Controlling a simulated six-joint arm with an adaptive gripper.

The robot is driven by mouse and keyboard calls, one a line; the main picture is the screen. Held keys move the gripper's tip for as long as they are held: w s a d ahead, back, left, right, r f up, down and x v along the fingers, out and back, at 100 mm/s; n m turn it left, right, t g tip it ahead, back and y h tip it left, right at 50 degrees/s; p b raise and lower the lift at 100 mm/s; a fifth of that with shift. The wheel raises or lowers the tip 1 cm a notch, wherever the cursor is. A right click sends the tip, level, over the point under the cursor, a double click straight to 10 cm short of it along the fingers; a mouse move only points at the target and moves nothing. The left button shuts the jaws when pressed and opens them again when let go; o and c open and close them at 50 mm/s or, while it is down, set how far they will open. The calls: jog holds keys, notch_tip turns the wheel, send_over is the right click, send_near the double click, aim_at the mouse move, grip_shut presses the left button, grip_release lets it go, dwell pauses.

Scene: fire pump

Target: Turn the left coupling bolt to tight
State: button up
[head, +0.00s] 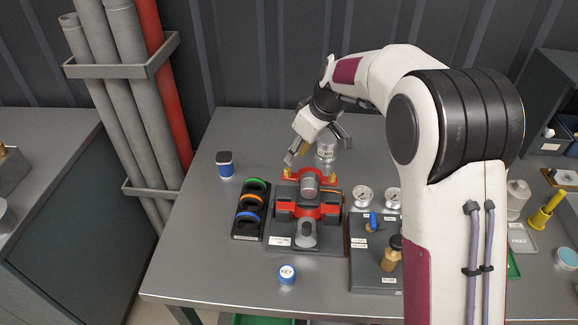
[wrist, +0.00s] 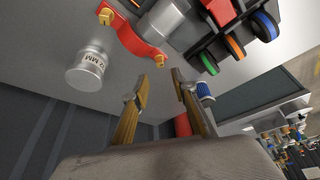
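The red coupling (head: 310,177) spans the back of the pump on the table, with a grey cylinder through it. Its left coupling bolt (head: 287,172) is brass; in the wrist view this bolt (wrist: 160,61) shows just beyond the fingertips, apart from them. The right brass bolt (wrist: 105,15) is at the coupling's other end. My gripper (head: 318,151) is open and empty, above and behind the coupling; in the wrist view its two yellowish fingers (wrist: 159,77) stand apart. I cannot tell how tight the bolt is.
A silver canister (head: 326,149) stands behind the coupling. A black rack with coloured rings (head: 250,205) is to its left, with a blue jar (head: 225,164) beyond. Gauges (head: 362,196) and a valve panel are on the right. Free table lies front left.

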aim_at(288, 169)
jog(key=shift+x, duration=3.9)
grip_shut()
